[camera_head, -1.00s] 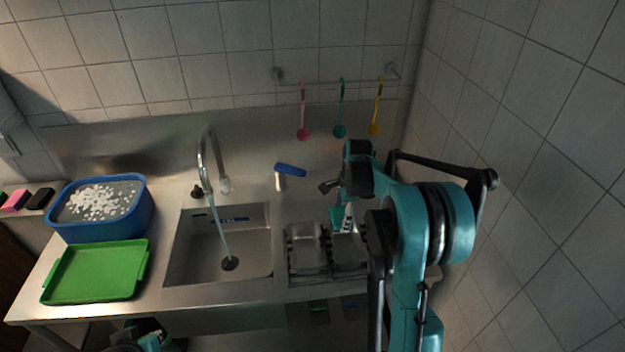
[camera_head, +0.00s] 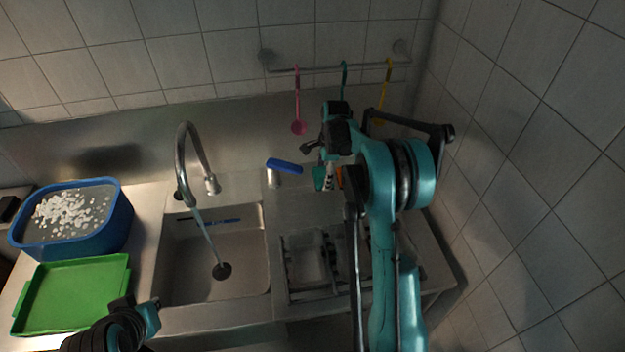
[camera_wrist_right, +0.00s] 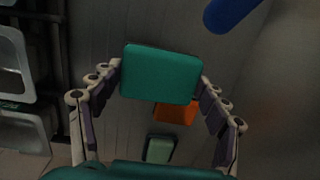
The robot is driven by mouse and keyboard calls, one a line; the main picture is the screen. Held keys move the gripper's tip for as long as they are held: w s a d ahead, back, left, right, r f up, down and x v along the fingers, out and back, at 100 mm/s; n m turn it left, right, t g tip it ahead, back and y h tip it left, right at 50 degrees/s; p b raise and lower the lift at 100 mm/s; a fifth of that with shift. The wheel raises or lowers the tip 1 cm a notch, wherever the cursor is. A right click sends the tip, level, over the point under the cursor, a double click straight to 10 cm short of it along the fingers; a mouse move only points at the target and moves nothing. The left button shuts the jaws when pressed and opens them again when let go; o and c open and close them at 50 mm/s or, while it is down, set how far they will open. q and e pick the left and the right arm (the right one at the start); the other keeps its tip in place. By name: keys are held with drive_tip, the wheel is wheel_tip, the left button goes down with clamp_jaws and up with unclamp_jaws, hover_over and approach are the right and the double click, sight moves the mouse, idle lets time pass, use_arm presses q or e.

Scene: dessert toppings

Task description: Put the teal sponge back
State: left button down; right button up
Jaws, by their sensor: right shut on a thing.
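The teal sponge (camera_wrist_right: 160,74) is between the fingers of my right gripper (camera_wrist_right: 158,88) in the right wrist view. The gripper is shut on it, with a finger chain at each side. In the head view the sponge (camera_head: 319,178) shows as a small teal patch below my right gripper (camera_head: 327,170), at the back of the counter, right of the blue-topped item. An orange block (camera_wrist_right: 175,111) lies below and partly behind the sponge, and a pale green block (camera_wrist_right: 160,149) lies nearer. Only part of my left arm shows at the lower left; its jaws are not visible.
Left of my right gripper are a blue-topped item (camera_head: 285,166) and the running faucet (camera_head: 183,160) over the sink (camera_head: 185,275). A rack with clear containers (camera_head: 309,262) stands in front. Utensils, including a pink one (camera_head: 298,127), hang behind. A tiled wall bounds the right.

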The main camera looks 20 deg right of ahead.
hover_over(312, 185)
drive_tip(key=f, duration=0.4)
drive_tip(key=shift+d+f+b, duration=0.1)
drive_tip(key=shift+d+b, duration=0.1)
drive_tip(key=shift+b, duration=0.2)
drive_tip(key=shift+f+b, duration=0.5)
drive_tip(key=shift+f, duration=1.5)
drive_tip(key=shift+f, duration=0.1)
drive_tip(key=o, duration=1.5)
drive_tip(key=shift+c, duration=0.2)
